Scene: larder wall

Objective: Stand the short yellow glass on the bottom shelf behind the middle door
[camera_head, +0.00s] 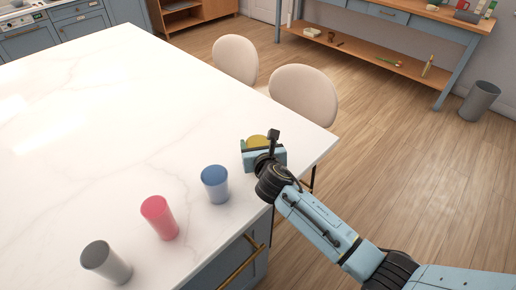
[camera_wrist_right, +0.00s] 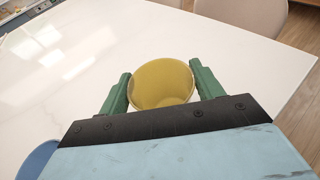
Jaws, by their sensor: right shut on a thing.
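The yellow glass (camera_head: 257,141) is at the right end of the white island top, mostly hidden behind my right gripper (camera_head: 262,150) in the head view. In the right wrist view the yellow glass (camera_wrist_right: 161,83) shows its round rim between the two green fingers of my right gripper (camera_wrist_right: 162,88), which is shut on it. I cannot tell whether the glass touches the top or is just above it. My left gripper is not in view. No middle door or bottom shelf behind it can be made out.
A blue glass (camera_head: 215,184), a red glass (camera_head: 160,217) and a grey glass (camera_head: 106,262) stand in a row on the island top (camera_head: 130,110). Two pale chairs (camera_head: 303,95) stand at its far side. A grey bin (camera_head: 479,102) stands on the open wooden floor.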

